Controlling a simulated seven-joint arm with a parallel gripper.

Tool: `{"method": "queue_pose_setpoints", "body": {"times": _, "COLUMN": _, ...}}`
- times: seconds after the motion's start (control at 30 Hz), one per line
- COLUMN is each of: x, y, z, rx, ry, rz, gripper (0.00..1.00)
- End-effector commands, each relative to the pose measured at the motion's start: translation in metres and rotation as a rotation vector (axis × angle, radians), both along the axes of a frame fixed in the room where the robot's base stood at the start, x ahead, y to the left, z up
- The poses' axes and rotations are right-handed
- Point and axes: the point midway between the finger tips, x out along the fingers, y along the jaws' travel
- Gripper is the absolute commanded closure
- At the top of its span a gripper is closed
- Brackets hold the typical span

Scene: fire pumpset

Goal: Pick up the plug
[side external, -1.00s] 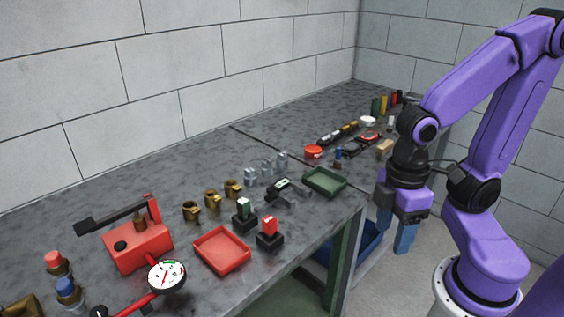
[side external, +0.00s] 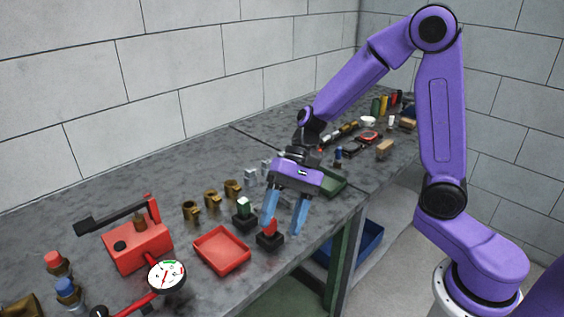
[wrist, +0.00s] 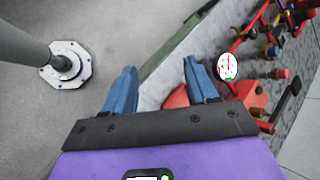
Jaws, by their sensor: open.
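Which part is the plug is not clear from the pictures. A small red piece (side external: 271,227) stands upright in a black block near the bench's front edge in the side view. Brass fittings with a red cap (side external: 53,258) and a blue cap (side external: 66,288) stand at the far left. My gripper (side external: 283,226) is open and empty, pointing down, its fingers appearing close to the red piece. In the wrist view my gripper (wrist: 158,70) shows nothing between its fingertips but bench edge and floor.
A red tray (side external: 222,250) lies left of the black blocks, with a red hand pump (side external: 138,246) and a gauge (side external: 166,274) beyond. Brass fittings (side external: 212,198) stand behind. A green tray (side external: 334,184) is partly hidden by my gripper. A blue bin (side external: 362,240) sits below the bench.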

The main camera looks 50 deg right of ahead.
Motion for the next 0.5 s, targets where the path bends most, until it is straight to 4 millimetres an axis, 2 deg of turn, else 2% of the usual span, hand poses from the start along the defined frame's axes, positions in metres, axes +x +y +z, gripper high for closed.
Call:
{"method": "queue_pose_setpoints", "body": {"times": 0.03, "x": 0.015, "y": 0.0, "z": -0.002, "rx": 0.022, "ry": 0.027, "rz": -0.079, "gripper": 0.43}}
{"method": "queue_pose_setpoints", "body": {"times": 0.27, "x": 0.082, "y": -0.008, "z": -0.007, "rx": 0.133, "ry": 0.128, "rz": -0.431, "gripper": 0.43}}
{"method": "queue_pose_setpoints", "body": {"times": 0.5, "x": 0.148, "y": -0.04, "z": -0.016, "rx": 0.262, "ry": 0.214, "rz": -0.801, "gripper": 0.43}}
